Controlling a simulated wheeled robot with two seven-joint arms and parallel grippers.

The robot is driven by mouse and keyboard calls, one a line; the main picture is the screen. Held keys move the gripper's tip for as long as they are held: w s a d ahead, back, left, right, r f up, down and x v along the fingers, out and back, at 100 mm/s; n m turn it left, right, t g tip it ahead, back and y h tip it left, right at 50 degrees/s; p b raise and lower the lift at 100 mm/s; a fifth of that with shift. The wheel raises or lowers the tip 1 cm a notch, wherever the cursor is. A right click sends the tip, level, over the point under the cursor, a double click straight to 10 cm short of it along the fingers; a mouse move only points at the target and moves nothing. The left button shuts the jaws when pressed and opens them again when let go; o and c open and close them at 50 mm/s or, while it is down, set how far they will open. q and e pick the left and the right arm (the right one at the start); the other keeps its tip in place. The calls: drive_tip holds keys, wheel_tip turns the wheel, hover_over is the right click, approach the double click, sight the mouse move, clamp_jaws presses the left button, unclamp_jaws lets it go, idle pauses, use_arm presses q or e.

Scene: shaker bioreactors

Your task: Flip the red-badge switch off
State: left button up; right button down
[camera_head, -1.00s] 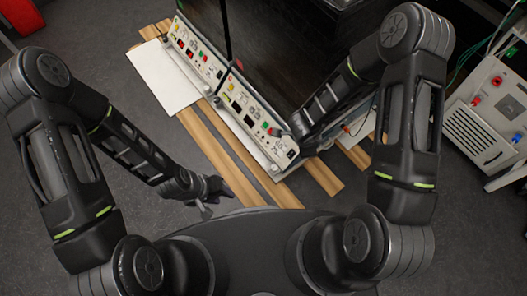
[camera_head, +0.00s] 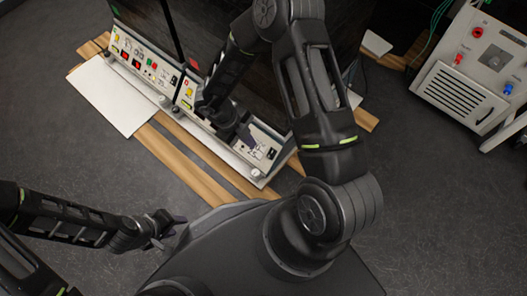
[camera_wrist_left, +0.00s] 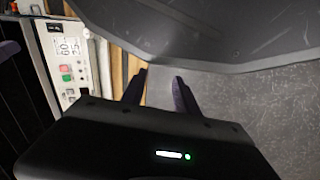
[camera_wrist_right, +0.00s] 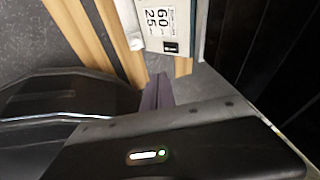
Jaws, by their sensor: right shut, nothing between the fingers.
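Two white control panels front the dark shaker cabinets in the head view, a left one (camera_head: 140,58) and a right one (camera_head: 258,139). A small red patch (camera_head: 192,64) shows by the right cabinet; I cannot tell if it is the badge. A black rocker switch (camera_head: 271,154) sits at the right panel's right end and also shows in the right wrist view (camera_wrist_right: 171,46), beside a "60 25" label. My right gripper (camera_head: 250,143) is shut and empty in front of this panel, close to the switch. My left gripper (camera_head: 172,231) is open and empty, low near my base.
Wooden strips (camera_head: 185,166) lie on the floor before the panels, with a white board (camera_head: 113,95) at left. A grey-white power unit (camera_head: 474,70) with red and blue terminals stands at right. My right arm hides part of the right panel. Floor at left is free.

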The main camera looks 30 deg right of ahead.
drive_tip(key=b, duration=0.5)
approach(271, 158)
wheel_tip(271, 158, down, 2)
drive_tip(key=s+a, duration=0.1)
drive_tip(key=s, duration=0.1)
drive_tip(key=d+f+b, duration=0.1)
drive_tip(key=d+f, duration=0.1)
drive_tip(key=f, duration=0.1)
drive_tip(key=shift+w+f+b, duration=0.1)
drive_tip(key=shift+w+b, duration=0.15)
drive_tip(key=shift+b, duration=0.15)
drive_tip(key=shift+w+d+f, duration=0.1)
drive_tip(key=shift+d+f, duration=0.15)
drive_tip(key=shift+d, duration=0.1)
